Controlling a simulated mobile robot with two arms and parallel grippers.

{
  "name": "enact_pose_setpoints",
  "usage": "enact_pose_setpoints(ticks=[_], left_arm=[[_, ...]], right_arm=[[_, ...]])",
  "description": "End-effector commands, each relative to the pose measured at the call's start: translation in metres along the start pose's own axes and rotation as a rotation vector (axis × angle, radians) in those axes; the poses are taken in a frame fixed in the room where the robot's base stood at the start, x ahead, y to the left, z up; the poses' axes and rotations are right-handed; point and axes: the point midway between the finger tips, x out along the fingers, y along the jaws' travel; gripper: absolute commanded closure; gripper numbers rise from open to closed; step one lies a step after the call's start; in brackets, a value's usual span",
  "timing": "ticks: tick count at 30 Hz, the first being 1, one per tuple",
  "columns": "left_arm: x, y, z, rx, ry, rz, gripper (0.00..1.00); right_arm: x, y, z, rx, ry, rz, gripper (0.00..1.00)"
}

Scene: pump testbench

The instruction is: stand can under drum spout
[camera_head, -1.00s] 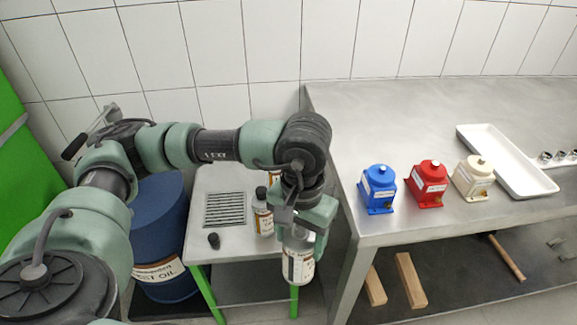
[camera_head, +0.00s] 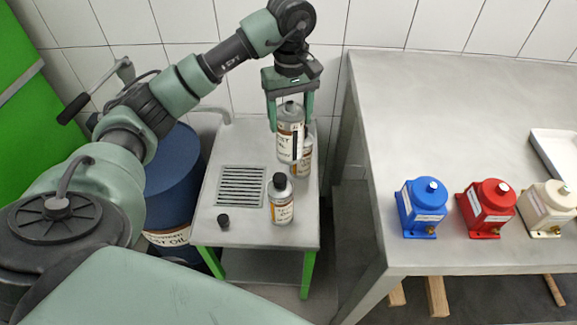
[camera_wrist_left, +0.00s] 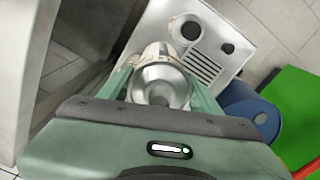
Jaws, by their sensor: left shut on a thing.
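My left gripper (camera_head: 290,105) is shut on a grey-white can (camera_head: 289,128) with an oil label, in the head view. The can hangs upright above the back right of the small steel stand (camera_head: 247,229); it also shows between the fingers in the wrist view (camera_wrist_left: 162,84). The blue drum (camera_head: 172,178) stands left of the stand. A grey curved pipe (camera_head: 226,113), seemingly the drum spout, shows at the stand's back left. A slotted grate (camera_head: 242,186) lies in the stand's top, left of and nearer than the held can. My right gripper is out of view.
A black-capped can (camera_head: 281,203) stands at the stand's front right. Another can (camera_head: 304,160) is partly hidden behind the held one. A loose black cap (camera_head: 223,221) lies front left. The steel bench at right carries blue (camera_head: 421,208), red (camera_head: 486,207) and cream (camera_head: 547,209) units.

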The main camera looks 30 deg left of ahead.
Motion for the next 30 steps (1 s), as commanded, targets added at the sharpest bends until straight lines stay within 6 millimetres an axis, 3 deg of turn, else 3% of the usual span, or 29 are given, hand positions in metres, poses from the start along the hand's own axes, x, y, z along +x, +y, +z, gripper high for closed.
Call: enact_pose_setpoints(ticks=[12, 30], left_arm=[[0.109, -0.001, 0.002, 0.003, -0.004, -0.002, 1.00], [0.179, 0.000, 0.001, 0.003, -0.002, 0.001, 1.00]], right_arm=[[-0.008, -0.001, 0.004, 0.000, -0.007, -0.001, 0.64], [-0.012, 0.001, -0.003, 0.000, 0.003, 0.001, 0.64]])
